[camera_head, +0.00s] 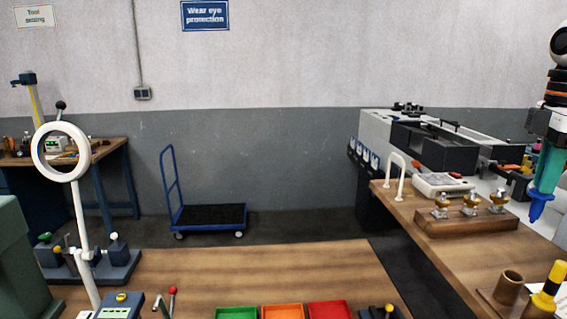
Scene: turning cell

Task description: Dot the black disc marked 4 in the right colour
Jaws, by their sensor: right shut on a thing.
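My right gripper (551,135) is at the right edge, pointing down. It is shut on a teal marker-like thing (548,172) with a blue lower end. The thing hangs almost upright above the right-hand bench, its tip clear of the wood. A wooden holder (490,297) at the bottom right has an empty-looking brown cup (508,287) and a yellow-and-black marker-like thing (548,283) standing in it. I cannot make out any black disc marked 4. My left gripper is out of view.
Green (237,313), orange (282,312) and red (329,310) trays sit at the front bench's near edge. A wooden block (455,226) with brass pieces and a white scale-like device (443,184) stand on the right bench. The front bench's middle is clear.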

